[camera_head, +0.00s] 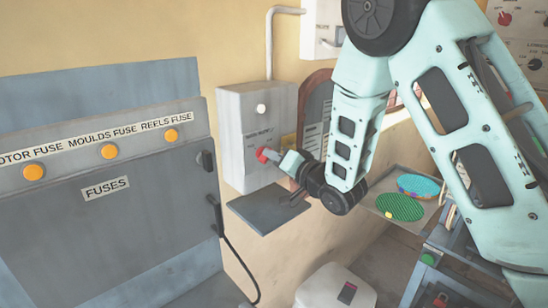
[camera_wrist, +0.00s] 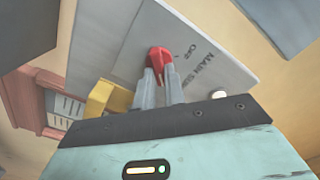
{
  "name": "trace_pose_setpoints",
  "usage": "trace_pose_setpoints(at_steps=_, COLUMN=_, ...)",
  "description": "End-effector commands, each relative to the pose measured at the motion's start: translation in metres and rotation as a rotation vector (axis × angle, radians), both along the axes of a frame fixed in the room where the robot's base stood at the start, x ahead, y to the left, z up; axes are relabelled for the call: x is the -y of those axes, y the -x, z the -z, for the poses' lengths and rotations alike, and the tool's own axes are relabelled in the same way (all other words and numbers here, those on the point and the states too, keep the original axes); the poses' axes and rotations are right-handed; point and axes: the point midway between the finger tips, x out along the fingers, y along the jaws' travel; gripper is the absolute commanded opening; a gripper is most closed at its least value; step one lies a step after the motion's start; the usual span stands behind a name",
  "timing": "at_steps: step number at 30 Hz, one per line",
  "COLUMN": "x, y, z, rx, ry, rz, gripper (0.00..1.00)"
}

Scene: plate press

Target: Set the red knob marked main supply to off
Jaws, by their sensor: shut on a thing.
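The red knob (camera_head: 266,155) is on the front of a grey wall box (camera_head: 238,124). In the wrist view the red knob (camera_wrist: 159,60) sits between the fingertips of my gripper (camera_wrist: 160,75), which is shut on it. The box face carries the lettering "MAIN SU..." and "OFF" (camera_wrist: 195,51) to the right of the knob; the rest of the lettering is cut off or hidden. In the head view my gripper (camera_head: 277,157) reaches the knob from the right. The knob's exact pointing direction is hard to tell.
A grey shelf (camera_head: 262,212) juts out below the box. A fuse cabinet (camera_head: 110,190) with orange buttons stands at left. A tray with green (camera_head: 400,206) and blue (camera_head: 419,185) discs lies at right. A white bin (camera_head: 325,288) is below. A yellow block (camera_wrist: 108,98) is near the gripper.

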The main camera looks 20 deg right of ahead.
Motion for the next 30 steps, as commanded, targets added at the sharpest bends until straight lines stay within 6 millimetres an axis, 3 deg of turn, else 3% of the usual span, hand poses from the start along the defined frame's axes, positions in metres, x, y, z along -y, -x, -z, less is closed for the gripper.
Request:
trace_pose_setpoints(at_steps=14, x=-0.0001, y=0.0003, z=0.0033, rx=0.049, ry=0.109, rz=0.001, gripper=0.0)
trace_pose_setpoints(at_steps=30, x=-0.0027, y=0.0017, z=0.0045, rx=0.235, ry=0.556, rz=0.002, gripper=0.0)
